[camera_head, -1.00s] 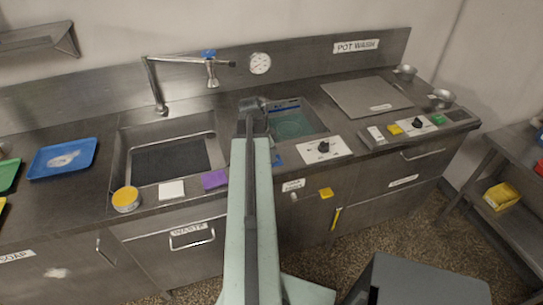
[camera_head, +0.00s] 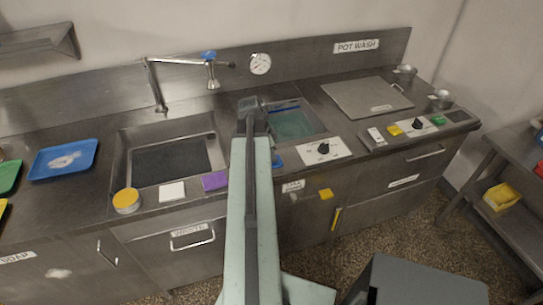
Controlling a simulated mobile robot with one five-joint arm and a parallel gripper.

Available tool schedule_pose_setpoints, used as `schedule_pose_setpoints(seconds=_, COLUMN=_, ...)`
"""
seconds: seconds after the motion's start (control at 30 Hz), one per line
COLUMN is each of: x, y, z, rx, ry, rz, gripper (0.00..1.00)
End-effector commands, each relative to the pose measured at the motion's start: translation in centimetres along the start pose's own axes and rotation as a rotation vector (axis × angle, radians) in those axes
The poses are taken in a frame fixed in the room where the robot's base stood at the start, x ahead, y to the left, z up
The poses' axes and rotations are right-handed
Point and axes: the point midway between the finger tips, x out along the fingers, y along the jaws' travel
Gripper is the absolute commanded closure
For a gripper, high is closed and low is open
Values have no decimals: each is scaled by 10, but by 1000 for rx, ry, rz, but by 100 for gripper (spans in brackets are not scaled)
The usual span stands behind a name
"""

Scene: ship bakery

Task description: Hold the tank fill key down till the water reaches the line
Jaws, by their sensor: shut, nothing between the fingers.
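The tank (camera_head: 292,124) is a sunken basin in the counter with greenish water in it. A dark blue strip shows along its back wall; I cannot tell whether it is the line. My gripper (camera_head: 248,103) is shut and empty, at the tank's left edge in the picture, and my arm hides part of that side. Several small keys sit on the right panel: a white one (camera_head: 376,135), a yellow one (camera_head: 394,130) and a green one (camera_head: 438,121). A blue piece (camera_head: 277,160) is partly hidden beside my arm. Which is the fill key I cannot read.
A dial plate (camera_head: 323,150) lies in front of the tank. A sink (camera_head: 120,165) with a tap (camera_head: 158,95) is to the left. A yellow-topped tin (camera_head: 127,200), a white pad (camera_head: 172,191) and a purple pad (camera_head: 214,181) line the front edge. A flat lid (camera_head: 367,97) lies to the right.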

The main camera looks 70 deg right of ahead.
Motion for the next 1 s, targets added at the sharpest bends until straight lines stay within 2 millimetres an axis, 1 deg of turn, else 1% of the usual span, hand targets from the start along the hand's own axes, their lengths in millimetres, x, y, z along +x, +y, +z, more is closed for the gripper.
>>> schedule_pose_setpoints(seconds=0.03, x=-14, y=0, z=-4, rx=0, ry=1, rz=-3, gripper=100)
schedule_pose_setpoints(seconds=0.17, x=-43, y=3, z=-9, rx=-1, ry=4, rz=-6, gripper=100)
schedule_pose_setpoints(seconds=0.23, x=-61, y=3, z=-10, rx=-1, ry=4, rz=-6, gripper=100)
schedule_pose_setpoints(seconds=0.4, x=-103, y=3, z=-10, rx=-1, ry=5, rz=-6, gripper=100)
schedule_pose_setpoints(seconds=0.5, x=-123, y=3, z=-10, rx=-1, ry=5, rz=-5, gripper=100)
schedule_pose_setpoints(seconds=0.63, x=-135, y=3, z=-8, rx=-1, ry=5, rz=-5, gripper=100)
schedule_pose_setpoints(seconds=0.97, x=-134, y=3, z=-5, rx=-3, ry=5, rz=-5, gripper=100)
schedule_pose_setpoints(seconds=1.0, x=-134, y=2, z=-2, rx=-12, ry=3, rz=-6, gripper=100)
